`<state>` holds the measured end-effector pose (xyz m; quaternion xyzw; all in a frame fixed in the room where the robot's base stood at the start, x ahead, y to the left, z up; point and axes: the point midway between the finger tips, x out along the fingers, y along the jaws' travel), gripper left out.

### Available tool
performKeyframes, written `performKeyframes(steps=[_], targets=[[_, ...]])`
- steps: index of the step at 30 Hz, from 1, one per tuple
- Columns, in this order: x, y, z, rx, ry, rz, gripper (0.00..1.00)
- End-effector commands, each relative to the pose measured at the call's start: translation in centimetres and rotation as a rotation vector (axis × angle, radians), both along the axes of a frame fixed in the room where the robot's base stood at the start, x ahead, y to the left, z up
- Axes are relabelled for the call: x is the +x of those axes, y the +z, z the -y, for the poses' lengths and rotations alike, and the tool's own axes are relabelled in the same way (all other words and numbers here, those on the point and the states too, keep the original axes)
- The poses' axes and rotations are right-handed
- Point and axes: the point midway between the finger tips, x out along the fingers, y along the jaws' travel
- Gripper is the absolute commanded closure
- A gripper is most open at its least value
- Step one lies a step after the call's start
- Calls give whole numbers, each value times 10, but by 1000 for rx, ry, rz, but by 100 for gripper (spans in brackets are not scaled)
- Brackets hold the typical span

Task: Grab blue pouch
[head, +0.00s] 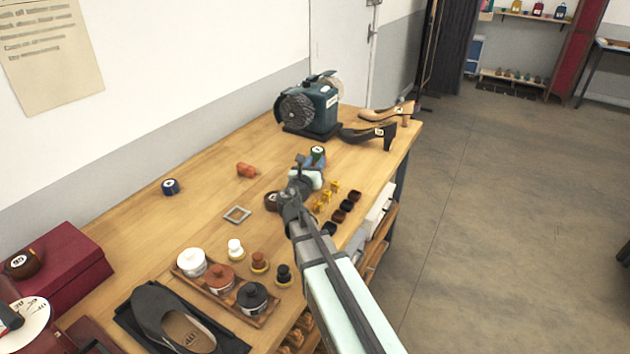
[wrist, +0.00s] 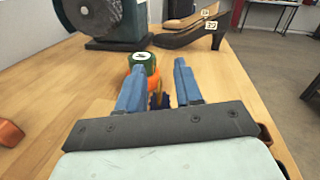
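My gripper (head: 312,162) is over the middle of the workbench, its two blue fingers pointing toward the grinder. In the wrist view the fingers (wrist: 160,66) are apart, with a gap between them. A small dark blue item (wrist: 164,101) shows low between the fingers, mostly hidden by the gripper; I cannot tell whether it is the blue pouch. A green-rimmed round item with a white label (wrist: 142,62) and an orange item (wrist: 128,82) lie just beyond the fingers. I see no grip on anything.
A dark blue roll (head: 170,186) lies left. A tray of jars (head: 222,285) and a dark shoe (head: 175,320) are in front. The bench's left middle is mostly clear.

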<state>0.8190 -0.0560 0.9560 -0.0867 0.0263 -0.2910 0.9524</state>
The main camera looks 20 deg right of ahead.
Motion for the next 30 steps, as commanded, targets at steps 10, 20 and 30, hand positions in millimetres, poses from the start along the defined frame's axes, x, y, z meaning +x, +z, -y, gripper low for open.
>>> performKeyframes(steps=[10,20,30], targets=[[21,0,14,0,0,0,65],[20,0,14,0,0,0,88],[20,0,14,0,0,0,100]])
